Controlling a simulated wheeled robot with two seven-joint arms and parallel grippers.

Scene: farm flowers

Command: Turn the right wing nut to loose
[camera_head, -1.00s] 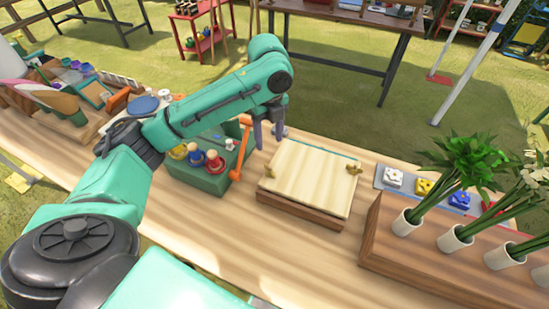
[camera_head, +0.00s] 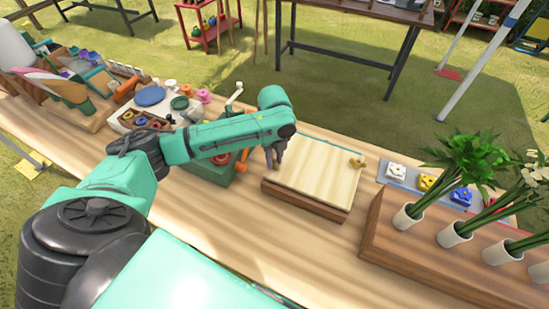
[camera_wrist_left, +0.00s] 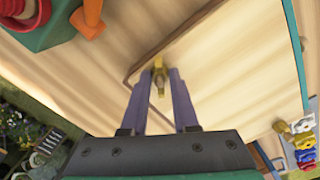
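My left gripper (camera_head: 275,155) is at the left edge of the pale wooden press board. In the left wrist view its two purple fingers (camera_wrist_left: 160,74) stand apart on either side of a brass wing nut (camera_wrist_left: 159,80), with narrow gaps seeming to show beside it. This left nut is mostly hidden by the gripper in the head view. The right brass wing nut (camera_head: 357,161) sits clear at the board's right edge; it also shows in the left wrist view (camera_wrist_left: 281,126). The press board (camera_head: 315,180) lies flat on its base. My right gripper is not in view.
A green box (camera_head: 207,172) with an orange lever stands left of the press, partly behind my arm. A grey strip (camera_head: 410,177) with coloured flower blocks lies to the right. A wooden planter (camera_head: 400,245) with white flower vases is at front right.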

